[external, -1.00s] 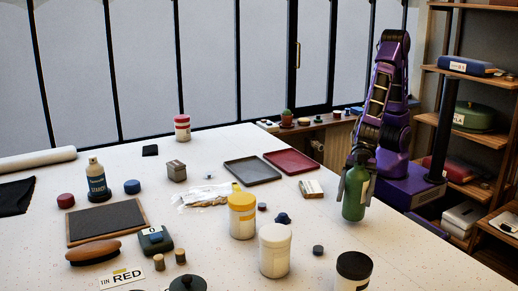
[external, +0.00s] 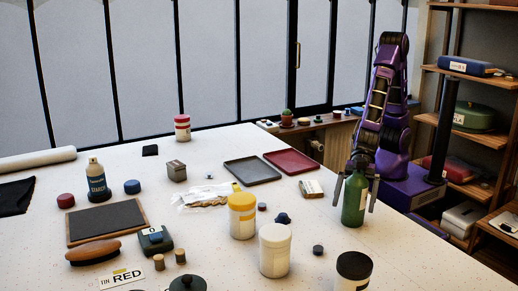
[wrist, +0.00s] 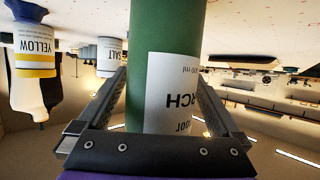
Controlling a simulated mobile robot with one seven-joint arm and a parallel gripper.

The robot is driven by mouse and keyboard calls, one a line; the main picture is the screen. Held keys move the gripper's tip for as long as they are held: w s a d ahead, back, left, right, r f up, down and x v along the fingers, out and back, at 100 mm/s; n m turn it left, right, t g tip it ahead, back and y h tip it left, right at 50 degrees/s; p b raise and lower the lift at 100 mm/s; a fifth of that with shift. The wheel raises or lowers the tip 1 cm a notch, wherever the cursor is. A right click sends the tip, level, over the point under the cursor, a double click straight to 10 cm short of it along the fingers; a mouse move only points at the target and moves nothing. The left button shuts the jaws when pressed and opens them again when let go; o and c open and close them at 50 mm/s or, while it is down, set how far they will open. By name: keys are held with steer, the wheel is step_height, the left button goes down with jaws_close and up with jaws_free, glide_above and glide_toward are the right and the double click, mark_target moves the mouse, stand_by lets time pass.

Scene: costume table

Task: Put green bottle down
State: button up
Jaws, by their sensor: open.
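The green bottle (external: 353,206) stands upright on the white table near its right edge, with a white label facing my wrist. My gripper (external: 354,200) is open, with one finger on each side of the bottle. In the wrist view the bottle (wrist: 150,50) fills the middle between the two fingers (wrist: 165,95), and gaps show beside it. The bottle's top is partly hidden by my gripper in the external view.
A small cardboard box (external: 311,188), a red tray (external: 291,162) and a dark tray (external: 251,171) lie left of the bottle. White (external: 275,250), yellow-lidded (external: 242,216) and black-lidded (external: 354,272) jars stand nearer. The table's right edge is close.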

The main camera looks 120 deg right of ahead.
steer(key=p+v, duration=0.3)
steer(key=v, duration=0.4)
steer(key=shift+w+r, duration=0.15)
steer(key=shift+s+d, duration=0.1)
steer(key=shift+s, duration=0.15)
